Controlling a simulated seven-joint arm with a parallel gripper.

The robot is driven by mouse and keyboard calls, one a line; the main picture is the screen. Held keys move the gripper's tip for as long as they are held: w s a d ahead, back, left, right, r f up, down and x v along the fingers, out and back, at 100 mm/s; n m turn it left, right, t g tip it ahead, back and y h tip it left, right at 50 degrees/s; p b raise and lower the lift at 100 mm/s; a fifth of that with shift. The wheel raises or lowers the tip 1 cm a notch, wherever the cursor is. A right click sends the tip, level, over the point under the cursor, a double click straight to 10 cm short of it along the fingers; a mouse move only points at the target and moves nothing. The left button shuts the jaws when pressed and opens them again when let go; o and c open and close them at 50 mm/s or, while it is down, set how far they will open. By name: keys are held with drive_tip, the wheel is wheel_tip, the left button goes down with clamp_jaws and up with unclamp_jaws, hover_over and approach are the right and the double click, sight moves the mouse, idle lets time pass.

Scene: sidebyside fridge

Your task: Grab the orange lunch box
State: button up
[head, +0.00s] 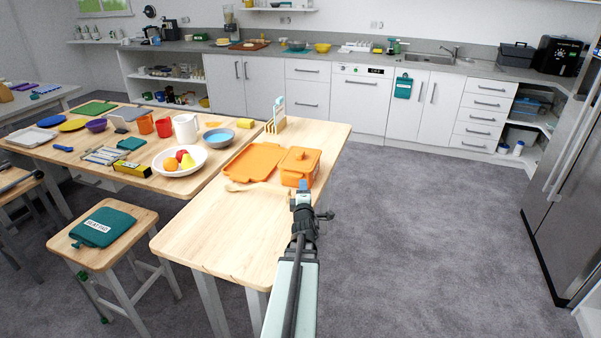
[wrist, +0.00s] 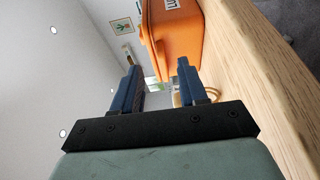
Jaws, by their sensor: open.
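The orange lunch box (head: 300,168) stands upright on the near wooden table, close to its right edge. It has a lid and a pale label, which shows in the wrist view (wrist: 172,38). My gripper (head: 302,187) is at the near side of the lunch box in the head view. The lunch box is beyond the fingertips, toward the top and right finger. I cannot tell whether a finger touches it.
An orange tray (head: 252,161) lies left of the lunch box, with a wooden utensil (head: 250,187) in front. A fruit bowl (head: 180,161) stands farther left. The table surface (head: 215,225) nearest me is clear. Open floor (head: 430,230) lies to the right.

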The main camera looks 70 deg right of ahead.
sight(302, 177)
drive_tip(key=shift+x, duration=3.55)
drive_tip(key=shift+a, duration=0.1)
clamp_jaws()
